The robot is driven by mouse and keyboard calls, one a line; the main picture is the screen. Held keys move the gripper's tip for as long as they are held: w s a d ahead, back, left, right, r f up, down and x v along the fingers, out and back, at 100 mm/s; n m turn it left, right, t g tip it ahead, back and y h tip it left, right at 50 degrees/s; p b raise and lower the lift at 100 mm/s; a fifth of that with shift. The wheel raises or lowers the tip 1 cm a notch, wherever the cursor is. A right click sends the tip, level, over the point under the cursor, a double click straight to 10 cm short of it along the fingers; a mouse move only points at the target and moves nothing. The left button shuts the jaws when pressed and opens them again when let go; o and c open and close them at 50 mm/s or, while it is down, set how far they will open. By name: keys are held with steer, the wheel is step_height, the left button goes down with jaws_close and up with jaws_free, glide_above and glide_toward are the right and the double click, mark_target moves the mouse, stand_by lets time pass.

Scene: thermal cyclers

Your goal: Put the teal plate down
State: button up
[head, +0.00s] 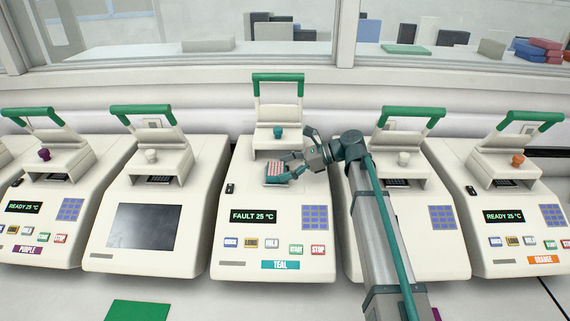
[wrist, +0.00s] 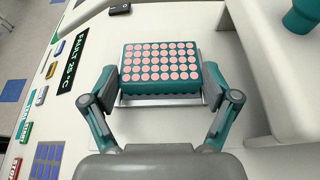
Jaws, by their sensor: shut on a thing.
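The teal plate (wrist: 160,70) has rows of pink wells on top. It also shows in the head view (head: 275,172), at the front of the raised part of the teal-labelled cycler (head: 273,228). My gripper (wrist: 159,76) is shut on the plate, one finger at each short side. In the head view my gripper (head: 284,170) reaches in from the right. A silvery frame (wrist: 160,101) shows below the plate's near edge. I cannot tell whether the plate rests in it or hangs just above. That cycler's lid (head: 278,112) is up, and its display (head: 253,216) reads FAULT 25 °C.
Other cyclers with raised green handles stand on both sides, including a purple-labelled one (head: 40,200) and an orange-labelled one (head: 510,200). A teal knob (wrist: 303,17) on the cycler's housing is close to the right. A green mat (head: 137,311) lies at the front.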

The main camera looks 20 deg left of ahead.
steer(key=shift+f, duration=0.15)
steer(key=shift+f, duration=0.15)
steer(key=o, duration=0.9)
steer(key=shift+f+b, duration=0.2)
steer(key=shift+b, duration=0.55)
steer(key=p+v, duration=0.2)
steer(key=v, duration=0.1)
steer(key=p+v, duration=0.2)
steer(key=v, duration=0.2)
steer(key=p+v, duration=0.2)
steer(key=v, duration=0.1)
steer(key=shift+s+d+r+p, duration=0.1)
steer(key=shift+s+r+p, duration=0.05)
steer(key=shift+r+p, duration=0.2)
steer(key=shift+d, duration=0.3)
steer(key=shift+c, duration=1.1)
